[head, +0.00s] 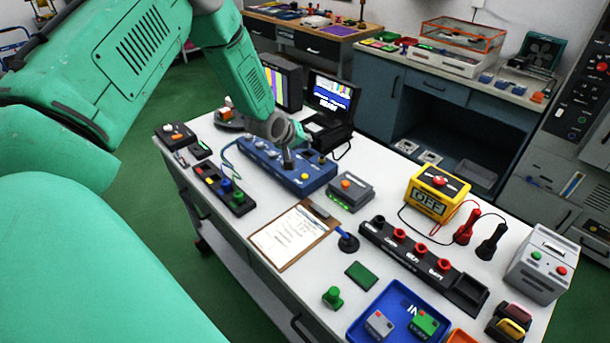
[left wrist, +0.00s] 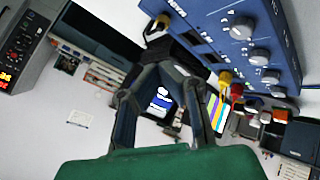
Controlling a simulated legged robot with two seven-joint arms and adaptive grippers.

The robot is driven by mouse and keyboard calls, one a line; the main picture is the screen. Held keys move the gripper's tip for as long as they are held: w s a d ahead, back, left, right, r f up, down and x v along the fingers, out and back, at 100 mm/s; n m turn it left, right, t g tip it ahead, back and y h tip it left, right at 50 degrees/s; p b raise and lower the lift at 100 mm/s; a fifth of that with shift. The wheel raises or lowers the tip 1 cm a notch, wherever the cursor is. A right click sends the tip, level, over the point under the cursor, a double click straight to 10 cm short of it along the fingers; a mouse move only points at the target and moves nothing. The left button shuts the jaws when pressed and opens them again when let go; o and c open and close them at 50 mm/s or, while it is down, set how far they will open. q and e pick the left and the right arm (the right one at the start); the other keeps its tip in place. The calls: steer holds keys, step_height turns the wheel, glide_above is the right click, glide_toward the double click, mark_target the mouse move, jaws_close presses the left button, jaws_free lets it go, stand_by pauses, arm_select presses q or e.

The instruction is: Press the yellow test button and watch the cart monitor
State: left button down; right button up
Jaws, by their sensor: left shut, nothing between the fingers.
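The blue test box (head: 318,183) lies on the white cart top. Its round yellow button (head: 305,176) is near the right end of its top face. My left gripper (head: 288,165) is shut and empty and points down at the box, just left of the button in the head view. In the left wrist view the fingertips (left wrist: 157,32) are close to a yellow round part (left wrist: 163,20); I cannot tell whether they touch. A dark monitor (head: 331,95) with white text on a blue screen stands behind the box. A colour-bar monitor (head: 288,82) is beside it, partly hidden by my arm. My right gripper is not in view.
A clipboard (head: 290,237), a grey box with an orange button (head: 350,190), a yellow meter (head: 437,190) and a black socket strip (head: 420,255) crowd the cart. A blue tray (head: 365,315) is at the front. A dark strip of coloured buttons (head: 218,190) lies left of the test box.

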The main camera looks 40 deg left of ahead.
mark_target(304, 176)
arm_select(q)
steer(key=shift+f+b, duration=3.2)
steer(key=shift+f, duration=1.2)
steer(key=shift+s+f, duration=0.1)
steer(key=shift+f, duration=0.2)
steer(key=shift+f+b, duration=0.5)
steer(key=shift+b, duration=0.1)
steer(key=shift+r, duration=0.15)
steer(key=shift+r+p, duration=0.7)
steer(key=shift+r, duration=0.1)
step_height(304, 176, up, 5)
steer(key=p, duration=0.3)
steer(key=shift+p, duration=0.4)
